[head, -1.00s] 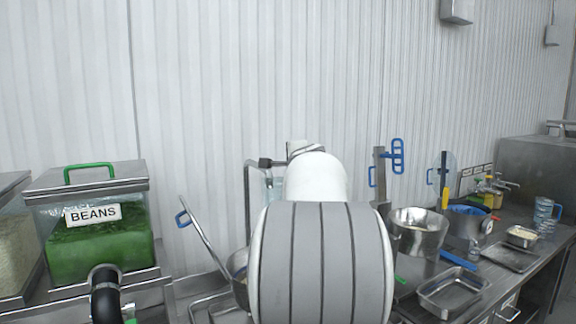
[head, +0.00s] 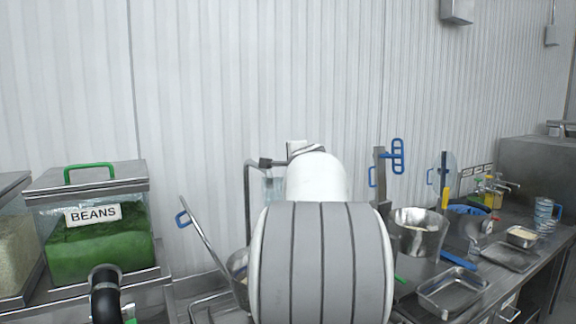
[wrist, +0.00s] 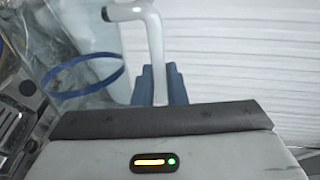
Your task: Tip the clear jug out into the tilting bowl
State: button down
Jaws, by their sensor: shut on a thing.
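My gripper (wrist: 160,80) has blue fingers shut on the pale handle of the clear jug (wrist: 85,90). The jug shows at the left of the wrist view, with a blue band around it; its contents cannot be made out. In the head view, a small part of a clear vessel, likely the jug (head: 271,187), shows left of my arm, and my gripper is hidden. Below it is a steel bowl (head: 239,262), likely the tilting bowl, mostly hidden behind my arm. Its raised lid with a blue handle leans up to the left.
A bin labelled BEANS (head: 97,240) stands at the left. At the right, the steel counter holds a steel pot (head: 418,238), an empty-looking tray (head: 452,292) and another clear jug (head: 543,212). A corrugated wall (head: 210,90) stands behind everything.

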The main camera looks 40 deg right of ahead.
jog(key=r+m, duration=0.1)
jog(key=m+p, duration=0.1)
jog(key=m, duration=0.1)
jog(key=shift+r+t+y, duration=0.4)
jog(key=m, duration=0.2)
jog(key=r+m+p, duration=0.1)
jog(key=shift+r+m+t+y, duration=0.1)
jog(key=shift+m+t+y, duration=0.3)
jog(key=m, duration=0.1)
jog(key=r+m, duration=0.1)
jog(key=m, duration=0.1)
jog(key=shift+r+t, duration=0.15)
jog(key=shift+t, duration=0.25)
jog(key=m, duration=0.2)
jog(key=r+m+t, duration=0.1)
jog(key=m, duration=0.1)
jog(key=m+p, duration=0.1)
jog(key=m, duration=0.1)
jog(key=shift+r, duration=0.4)
